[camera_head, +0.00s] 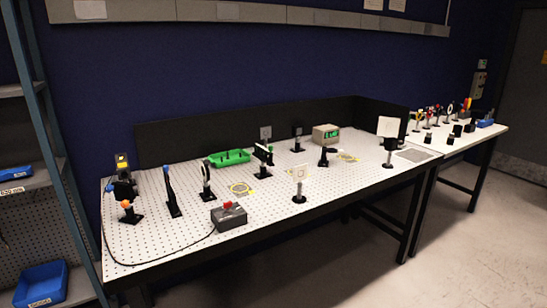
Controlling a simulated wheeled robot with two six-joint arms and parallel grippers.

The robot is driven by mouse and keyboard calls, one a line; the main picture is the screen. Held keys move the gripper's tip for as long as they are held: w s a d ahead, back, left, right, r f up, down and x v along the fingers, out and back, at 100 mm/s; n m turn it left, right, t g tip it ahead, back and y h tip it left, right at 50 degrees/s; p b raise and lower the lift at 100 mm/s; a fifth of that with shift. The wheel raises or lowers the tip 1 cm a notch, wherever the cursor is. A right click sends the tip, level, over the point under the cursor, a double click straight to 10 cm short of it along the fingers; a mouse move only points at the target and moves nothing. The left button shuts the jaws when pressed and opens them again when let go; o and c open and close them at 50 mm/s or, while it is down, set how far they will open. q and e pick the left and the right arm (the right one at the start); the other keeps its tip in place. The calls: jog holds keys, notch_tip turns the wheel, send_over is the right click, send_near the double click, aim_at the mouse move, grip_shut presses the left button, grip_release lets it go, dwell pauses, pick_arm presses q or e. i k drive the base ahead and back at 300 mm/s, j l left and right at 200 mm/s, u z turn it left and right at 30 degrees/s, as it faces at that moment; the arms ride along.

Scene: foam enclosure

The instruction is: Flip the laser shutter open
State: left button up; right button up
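A perforated white optical table (200,250) stands against the blue wall, with several mounts on posts. I cannot tell for certain which one is the laser shutter. At the left end is a black device with a yellow mark (122,162), with a blue and orange mount (126,203) in front of it. To its right stand a tall blue-and-black post piece (171,190) and a round black mount (206,182). A grey box with a red top (229,216) sits near the front edge, with a black cable running left. Neither of my grippers is in view.
A green tray (229,158), a box with a green display (326,134) and a white square card on a post (299,182) are on the table. Shelves with blue bins (40,284) stand at the left. A second table (480,137) is at the right. The front floor is clear.

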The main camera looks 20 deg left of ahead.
aim_at(166, 169)
jog(key=u, duration=1.25)
jog(key=i+j+z, duration=0.1)
jog(key=z, duration=0.3)
jog(key=i+j+z, duration=0.1)
jog(key=z, duration=0.3)
jog(key=i+j+z, duration=0.1)
jog(key=j, duration=0.25)
jog(key=i+j+z, duration=0.1)
jog(key=j, duration=0.25)
jog(key=i+j, duration=0.25)
jog(key=i+j+z, duration=0.15)
jog(key=j, duration=0.3)
jog(key=i+j+z, duration=0.1)
jog(key=j, duration=0.25)
